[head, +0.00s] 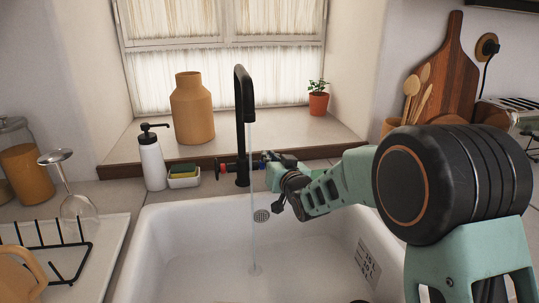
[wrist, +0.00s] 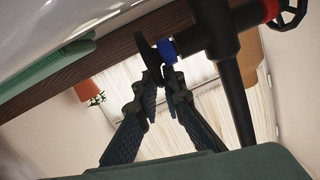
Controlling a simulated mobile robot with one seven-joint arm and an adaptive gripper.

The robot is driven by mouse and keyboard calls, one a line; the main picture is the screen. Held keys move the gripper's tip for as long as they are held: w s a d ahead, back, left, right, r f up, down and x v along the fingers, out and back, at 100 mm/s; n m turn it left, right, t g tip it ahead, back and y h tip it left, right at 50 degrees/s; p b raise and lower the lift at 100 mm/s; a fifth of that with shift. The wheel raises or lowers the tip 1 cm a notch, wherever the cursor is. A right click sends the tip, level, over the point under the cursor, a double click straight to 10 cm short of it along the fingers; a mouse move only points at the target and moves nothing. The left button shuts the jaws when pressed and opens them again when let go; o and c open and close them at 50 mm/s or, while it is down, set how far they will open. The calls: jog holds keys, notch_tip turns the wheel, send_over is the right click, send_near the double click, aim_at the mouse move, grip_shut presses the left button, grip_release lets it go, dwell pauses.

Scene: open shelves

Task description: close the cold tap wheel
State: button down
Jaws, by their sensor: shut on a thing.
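The black tap (head: 241,120) stands behind the sink, and a thin stream of water (head: 254,210) runs from its spout into the basin. The cold tap wheel (wrist: 150,62) is dark, shows nearly edge-on in the wrist view and sits by a blue collar (wrist: 167,50). My gripper (wrist: 160,85) is shut on this wheel, with one finger on each side. In the head view my gripper (head: 275,163) reaches the tap's right side from the right and hides most of the wheel.
The red-marked wheel (head: 219,171) is on the tap's left side. A soap dispenser (head: 151,157) and a sponge holder (head: 184,179) stand left of the tap. An orange vase (head: 192,108) and potted plant (head: 318,98) stand on the sill. The white sink (head: 190,240) lies below.

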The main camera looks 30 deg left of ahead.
jog(key=shift+w+a+r+g+h+p, duration=0.15)
jog(key=shift+r+g+h+p, duration=0.2)
jog(key=shift+p, duration=0.35)
jog(key=shift+f+g+h+p, duration=0.25)
jog(key=shift+g+h+p, duration=0.1)
jog(key=c, duration=2.1)
grip_release()
jog(key=shift+a, duration=0.1)
jog(key=v, duration=1.2)
jog(key=shift+f, duration=0.1)
